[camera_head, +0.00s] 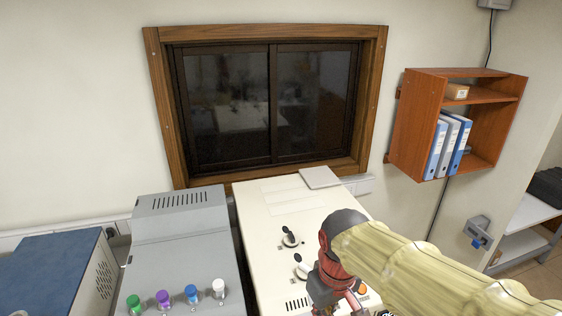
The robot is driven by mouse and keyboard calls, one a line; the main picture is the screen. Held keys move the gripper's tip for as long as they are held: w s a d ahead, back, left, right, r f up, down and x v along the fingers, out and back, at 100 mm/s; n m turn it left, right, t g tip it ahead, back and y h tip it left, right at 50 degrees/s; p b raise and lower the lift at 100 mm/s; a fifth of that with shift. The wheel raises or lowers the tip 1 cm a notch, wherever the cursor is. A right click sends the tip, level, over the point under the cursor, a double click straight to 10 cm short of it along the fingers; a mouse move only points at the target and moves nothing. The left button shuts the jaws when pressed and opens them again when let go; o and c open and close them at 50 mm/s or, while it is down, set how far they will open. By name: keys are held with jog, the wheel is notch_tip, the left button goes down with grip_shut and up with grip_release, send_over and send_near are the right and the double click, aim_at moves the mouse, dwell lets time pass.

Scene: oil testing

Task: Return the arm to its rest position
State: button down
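My arm, with a yellowish cover and a red and dark wrist, reaches in from the lower right in the head view. Its wrist is over the front right part of a cream-coloured machine (265,215). The tip of my gripper is cut off or hidden at the bottom edge, so I cannot see its fingers or whether it holds anything.
A grey machine (185,235) with several coloured knobs stands left of the cream one. A blue-topped box (45,270) is at far left. A framed window (270,100) is behind.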

jog(key=s+d+f+m+t+b, duration=0.2)
jog(key=s+d+f+b, duration=0.2)
jog(key=f+b, duration=0.5)
jog(key=s+d+f+m+t+b, duration=0.2)
jog(key=s+d+f+b, duration=0.3)
jog(key=f+b, duration=0.5)
jog(key=shift+d+f+m+b, duration=0.25)
jog(key=shift+d+m+b, duration=0.25)
jog(key=shift+b, duration=1.85)
